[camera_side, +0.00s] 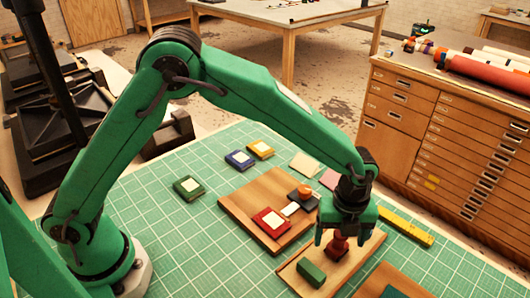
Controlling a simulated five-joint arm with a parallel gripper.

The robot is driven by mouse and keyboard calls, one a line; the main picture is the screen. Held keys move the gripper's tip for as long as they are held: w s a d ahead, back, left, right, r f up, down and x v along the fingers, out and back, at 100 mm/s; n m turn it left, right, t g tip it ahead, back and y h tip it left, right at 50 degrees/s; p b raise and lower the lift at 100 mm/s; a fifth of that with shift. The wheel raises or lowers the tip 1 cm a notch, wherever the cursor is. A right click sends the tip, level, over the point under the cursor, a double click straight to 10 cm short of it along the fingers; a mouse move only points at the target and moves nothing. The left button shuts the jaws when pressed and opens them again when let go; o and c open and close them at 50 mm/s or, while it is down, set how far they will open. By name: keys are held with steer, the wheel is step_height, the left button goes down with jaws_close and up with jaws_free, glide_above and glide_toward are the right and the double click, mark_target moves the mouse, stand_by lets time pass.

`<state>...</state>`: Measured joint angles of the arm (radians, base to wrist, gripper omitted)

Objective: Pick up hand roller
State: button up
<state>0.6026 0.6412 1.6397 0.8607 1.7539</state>
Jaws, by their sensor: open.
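My gripper (340,234) is open and points down over a light wooden board (292,274) at the lower right. A dark red, knob-topped piece (338,246) stands on that board, directly below and partly between the fingers. Its upper part is hidden by the gripper, and I cannot tell whether the fingers touch it. It may be the hand roller, but its shape is too small and covered to be sure. A green block (311,273) lies on the same board, to the left and nearer the camera.
A brown board (245,207) behind holds a red pad (270,222) and a dark piece with an orange top (304,192). Green, blue and yellow pads lie farther left. A yellow bar (405,226) lies at right.

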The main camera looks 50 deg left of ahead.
steer(key=shift+f, duration=1.15)
steer(key=c, duration=1.1)
